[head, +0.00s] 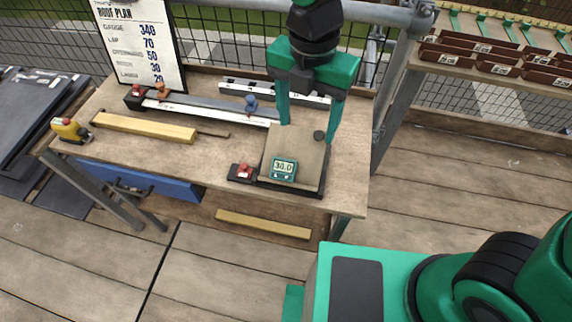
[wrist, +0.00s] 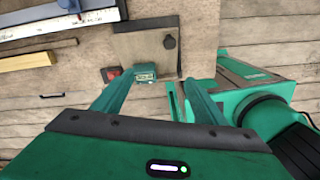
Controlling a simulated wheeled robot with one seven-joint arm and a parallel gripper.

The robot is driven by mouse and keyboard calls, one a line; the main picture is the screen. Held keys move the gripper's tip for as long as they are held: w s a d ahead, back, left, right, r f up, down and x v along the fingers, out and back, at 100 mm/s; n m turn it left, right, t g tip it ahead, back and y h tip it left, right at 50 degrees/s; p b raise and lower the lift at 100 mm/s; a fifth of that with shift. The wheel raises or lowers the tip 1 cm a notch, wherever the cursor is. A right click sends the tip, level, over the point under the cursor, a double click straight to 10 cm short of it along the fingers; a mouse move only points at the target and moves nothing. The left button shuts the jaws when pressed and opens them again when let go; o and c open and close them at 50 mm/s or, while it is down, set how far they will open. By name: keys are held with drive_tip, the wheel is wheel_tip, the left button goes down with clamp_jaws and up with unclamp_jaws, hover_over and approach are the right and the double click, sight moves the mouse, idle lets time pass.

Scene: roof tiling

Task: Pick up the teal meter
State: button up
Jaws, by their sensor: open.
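The teal meter (head: 284,169) is a small box with a display that reads 34.0. It sits at the front edge of a square brown board on a dark base (head: 300,142) on the workbench. It also shows in the wrist view (wrist: 146,72), close to the tip of the left finger. My gripper (head: 308,132) is open, with its teal fingers pointing down on either side of the board's far part. In the wrist view my gripper (wrist: 157,88) has nothing between its fingers. I cannot tell whether a finger touches the board.
A red switch box (head: 242,172) sits left of the base, and a dark knob (head: 319,136) stands on the board. Yellow timber (head: 145,127), metal rails (head: 210,110) and a yellow tape measure (head: 69,130) lie to the left. A roof plan board (head: 138,42) stands behind.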

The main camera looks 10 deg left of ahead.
drive_tip(key=s+a+n, duration=0.2)
drive_tip(key=a+n, duration=0.1)
hover_over(283, 165)
drive_tip(key=f, duration=0.5)
drive_tip(key=shift+d, duration=0.3)
drive_tip(key=shift+a+f, duration=0.2)
drive_tip(key=shift+f, duration=2.95)
drive_tip(key=c, duration=1.3)
drive_tip(key=shift+r, duration=0.1)
